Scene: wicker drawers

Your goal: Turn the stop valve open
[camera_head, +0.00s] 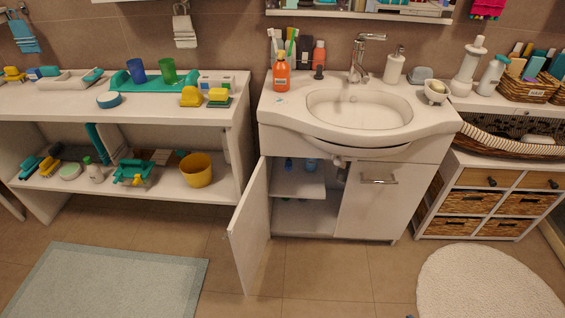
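The sink cabinet (382,205) stands in the middle under a white washbasin (435,130). Its left door (249,230) is swung open toward me, and its right door is shut. Inside are a white shelf (300,184) and small blue items (288,163) near the top. A pale fitting (339,161) shows under the basin. I cannot make out a stop valve for certain; the cabinet's upper inside is dark and partly hidden by the basin. Neither of my grippers is in view.
A white shelf unit (241,110) with bathroom items stands left of the open door. A wicker-drawer unit (477,183) stands to the right. A grey-green mat (105,285) and a round white rug (485,285) lie on the floor. The tiles between them look clear.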

